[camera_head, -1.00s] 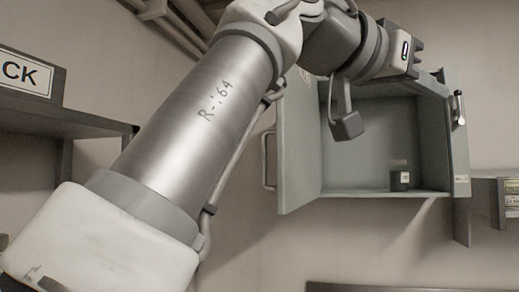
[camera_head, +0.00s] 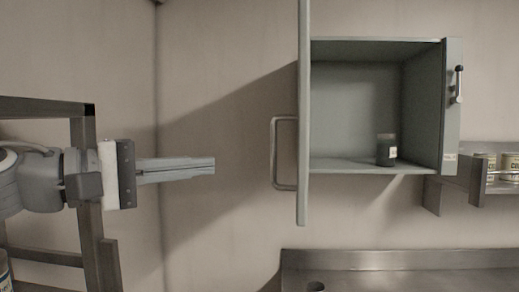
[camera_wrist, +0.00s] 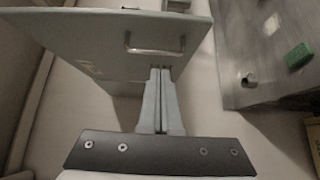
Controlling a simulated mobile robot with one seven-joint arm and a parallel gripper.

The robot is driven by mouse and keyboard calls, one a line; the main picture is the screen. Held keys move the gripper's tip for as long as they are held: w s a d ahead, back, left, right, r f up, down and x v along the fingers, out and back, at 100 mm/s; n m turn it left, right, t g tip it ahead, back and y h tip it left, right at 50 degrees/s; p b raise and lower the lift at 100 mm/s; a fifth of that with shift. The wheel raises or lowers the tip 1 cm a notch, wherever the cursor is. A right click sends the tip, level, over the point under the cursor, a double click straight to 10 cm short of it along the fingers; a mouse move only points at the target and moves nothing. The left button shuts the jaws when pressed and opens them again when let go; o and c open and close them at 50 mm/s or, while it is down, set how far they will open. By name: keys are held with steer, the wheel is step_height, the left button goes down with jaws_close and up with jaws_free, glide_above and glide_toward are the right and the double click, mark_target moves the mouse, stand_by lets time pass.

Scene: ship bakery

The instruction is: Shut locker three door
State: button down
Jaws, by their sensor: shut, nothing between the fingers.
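A grey-green wall locker (camera_head: 355,105) hangs on the wall in the head view, its inside in plain sight. Its door (camera_head: 303,120) stands open on the left side, seen nearly edge-on, with a looped handle (camera_head: 284,153) on its left face. The wrist view shows the door face (camera_wrist: 80,50) and its handle (camera_wrist: 155,45) beyond the fingers. My gripper (camera_head: 212,166) is shut and empty, pointing right, left of the handle and apart from it in the head view. The fingertips (camera_wrist: 160,72) appear just below the handle in the wrist view. I cannot read a locker number.
A small dark jar (camera_head: 386,150) stands inside the locker. A lever (camera_head: 457,85) is on the locker's right frame. A shelf with tins (camera_head: 487,165) is at right, a metal counter (camera_head: 400,262) below, and a rack (camera_head: 85,200) at left. A green block (camera_wrist: 299,55) shows in the wrist view.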

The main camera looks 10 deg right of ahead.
mark_target(272, 162)
steer(key=x, duration=0.9)
steer(key=shift+w+d+p, duration=0.1)
steer(key=shift+d+p, duration=0.15)
steer(key=shift+p, duration=0.1)
steer(key=d, duration=0.1)
steer(key=s+d, duration=0.1)
steer(key=d, duration=0.1)
steer(key=shift+s, duration=0.1)
steer(key=shift+s+d, duration=0.15)
steer(key=shift+d, duration=0.3)
steer(key=shift+d, duration=0.1)
